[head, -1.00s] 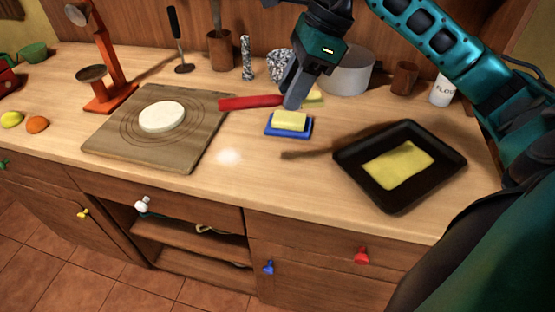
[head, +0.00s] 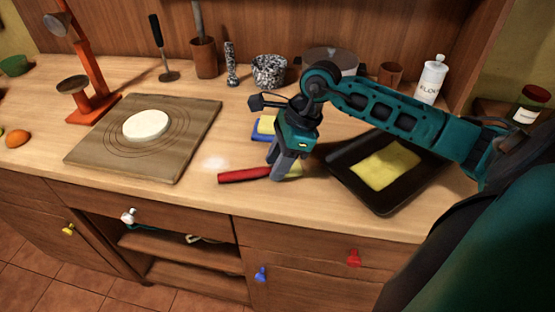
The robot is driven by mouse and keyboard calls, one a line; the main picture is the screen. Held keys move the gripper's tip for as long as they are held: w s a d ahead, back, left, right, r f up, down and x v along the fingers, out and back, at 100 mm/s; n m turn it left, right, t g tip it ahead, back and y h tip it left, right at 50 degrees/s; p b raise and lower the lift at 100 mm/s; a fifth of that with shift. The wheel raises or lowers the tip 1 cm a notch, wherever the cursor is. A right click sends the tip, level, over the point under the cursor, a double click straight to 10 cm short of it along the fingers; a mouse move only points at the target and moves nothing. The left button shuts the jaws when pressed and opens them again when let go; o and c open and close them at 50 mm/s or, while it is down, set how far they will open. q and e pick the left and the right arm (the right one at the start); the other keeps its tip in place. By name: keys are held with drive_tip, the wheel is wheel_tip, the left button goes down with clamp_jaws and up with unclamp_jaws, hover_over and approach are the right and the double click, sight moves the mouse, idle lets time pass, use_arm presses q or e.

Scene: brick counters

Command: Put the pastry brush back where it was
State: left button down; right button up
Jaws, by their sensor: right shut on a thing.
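The pastry brush has a red handle (head: 243,175) and pale yellow bristles (head: 294,170). It lies level, at or just above the counter in front of the blue butter dish. My right gripper (head: 283,170) points down and is shut on the brush between handle and bristles. The gripper hides the middle of the brush. I cannot tell for sure whether the brush touches the wood. My left gripper is not in view.
A black tray (head: 352,190) with a yellow sheet sits close right of the bristles. The blue butter dish (head: 257,134) is behind, partly hidden by my gripper. A wooden board (head: 185,150) with white dough is left. The counter's front edge is close in front.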

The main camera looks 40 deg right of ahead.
drive_tip(key=shift+f, duration=0.2)
drive_tip(key=o, duration=1)
drive_tip(key=shift+r, duration=0.1)
drive_tip(key=shift+o, duration=0.2)
drive_tip(key=shift+r, duration=0.15)
drive_tip(key=v, duration=1.2)
